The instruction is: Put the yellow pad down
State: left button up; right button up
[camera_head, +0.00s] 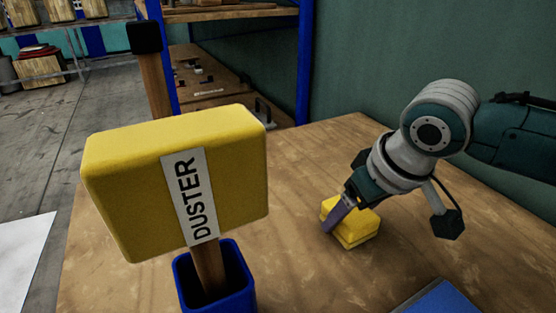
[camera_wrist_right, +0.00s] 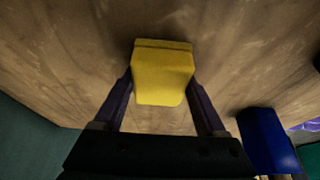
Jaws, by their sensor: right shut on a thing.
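The yellow pad (camera_head: 359,225) is at the wooden table's surface in the head view, right of the duster. It looks like a small block with a groove or seam around its side. My right gripper (camera_head: 340,212) reaches down to it from the right and is shut on it. In the right wrist view the pad (camera_wrist_right: 163,75) sits between the two purple fingers of the gripper (camera_wrist_right: 162,100). I cannot tell whether its underside touches the table. My left gripper is not in view.
A large yellow duster (camera_head: 130,180) labelled DUSTER stands in a blue holder (camera_head: 240,285) at the front left. A blue object (camera_head: 440,300) lies at the front right, also in the wrist view (camera_wrist_right: 268,140). Blue-framed shelving (camera_head: 303,70) stands behind. The table (camera_head: 310,165) around the pad is clear.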

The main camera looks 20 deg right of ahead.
jog(key=shift+f, duration=0.1)
jog(key=o, duration=1.4)
jog(key=shift+r, duration=0.25)
jog(key=p+v, duration=0.4)
jog(key=v, duration=0.7)
jog(key=s+a+f+n+y, duration=0.1)
jog(key=s+a+f+n, duration=0.1)
jog(key=s+a, duration=0.65)
jog(key=s+d+m+g+h, duration=0.1)
jog(key=s+d, duration=0.1)
jog(key=s, duration=0.6)
jog(key=shift+f, duration=0.25)
